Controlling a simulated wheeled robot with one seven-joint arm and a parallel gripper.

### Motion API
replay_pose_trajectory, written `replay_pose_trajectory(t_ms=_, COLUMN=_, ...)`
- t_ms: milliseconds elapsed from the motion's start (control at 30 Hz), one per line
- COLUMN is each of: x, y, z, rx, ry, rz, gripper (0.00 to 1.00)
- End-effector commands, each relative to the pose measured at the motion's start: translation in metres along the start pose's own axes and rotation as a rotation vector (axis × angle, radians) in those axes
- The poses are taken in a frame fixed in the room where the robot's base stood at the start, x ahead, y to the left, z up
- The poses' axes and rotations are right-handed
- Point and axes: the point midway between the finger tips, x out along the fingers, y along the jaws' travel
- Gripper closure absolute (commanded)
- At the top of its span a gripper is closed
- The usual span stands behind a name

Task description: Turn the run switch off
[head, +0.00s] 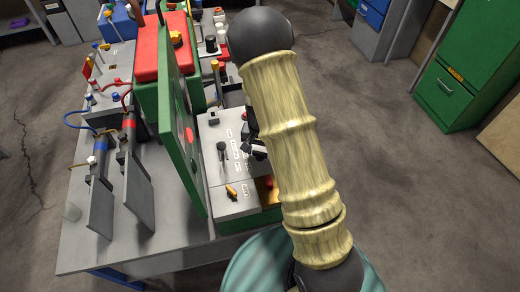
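A grey control panel (243,207) sits on a green-edged unit on the table. It carries a black lever (221,148), an orange switch (231,191) and pale markings. I cannot tell which of these is the run switch, as no label is readable. My gripper (258,149) is just right of the panel's markings, to the right of the black lever and above right of the orange switch. It is mostly hidden behind my arm, with only small black and white parts showing. Its finger opening cannot be made out.
A tall green board (178,140) stands upright just left of the panel. Left are grey stands (102,205) with cables on the grey table (150,240). A green cabinet (447,95) stands far right; the floor between is clear.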

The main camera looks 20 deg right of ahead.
Motion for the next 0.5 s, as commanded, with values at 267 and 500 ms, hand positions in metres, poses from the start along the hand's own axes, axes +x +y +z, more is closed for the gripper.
replay_pose_trajectory(t_ms=267, x=-0.0003, y=0.0001, z=-0.0001, rx=-0.001, ry=0.0, rz=0.0, gripper=0.76)
replay_pose_trajectory(t_ms=500, x=-0.0001, y=0.0001, z=-0.0002, rx=-0.031, ry=0.0, rz=0.0, gripper=0.76)
